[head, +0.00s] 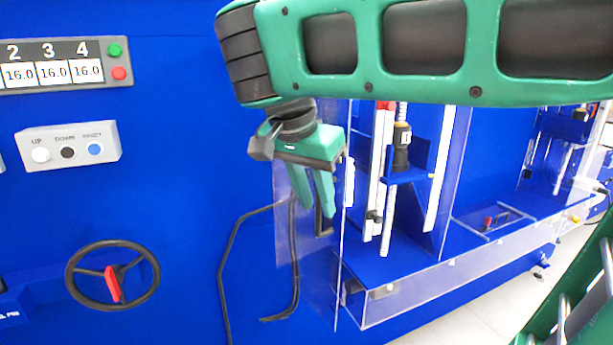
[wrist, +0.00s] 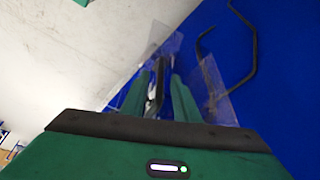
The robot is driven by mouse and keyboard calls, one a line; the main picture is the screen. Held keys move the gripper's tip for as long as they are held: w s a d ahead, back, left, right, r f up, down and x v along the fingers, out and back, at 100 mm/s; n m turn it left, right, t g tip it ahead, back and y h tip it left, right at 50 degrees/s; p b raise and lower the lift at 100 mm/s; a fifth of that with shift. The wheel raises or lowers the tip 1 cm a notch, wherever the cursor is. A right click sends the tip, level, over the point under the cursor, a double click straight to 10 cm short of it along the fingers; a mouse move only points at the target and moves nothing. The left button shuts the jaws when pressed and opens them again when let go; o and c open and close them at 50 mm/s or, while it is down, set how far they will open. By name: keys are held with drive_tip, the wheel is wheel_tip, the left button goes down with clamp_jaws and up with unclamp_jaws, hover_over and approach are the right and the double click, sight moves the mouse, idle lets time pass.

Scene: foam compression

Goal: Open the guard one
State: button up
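A clear guard panel (head: 315,280) stands upright at the left end of the blue machine, beside the first bay; I cannot tell whether it is shut. It also shows in the wrist view (wrist: 217,95). In the wrist view (wrist: 158,95), a dark upright handle (wrist: 155,92) lies between the fingers, with a gap seen on the right side. Contact with the handle is not clear. My arm hides the top of the guard and bay.
A display panel (head: 60,65), a button box (head: 68,146) and a black handwheel (head: 112,276) are on the blue wall at left. A bent black rod (head: 227,270) runs beside the guard. Further bays lie right, behind a clear front rail (head: 460,275).

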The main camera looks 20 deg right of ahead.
drive_tip(key=v, duration=0.7)
drive_tip(key=shift+r, duration=0.3)
drive_tip(key=shift+w+a+r, duration=0.1)
idle(0.4)
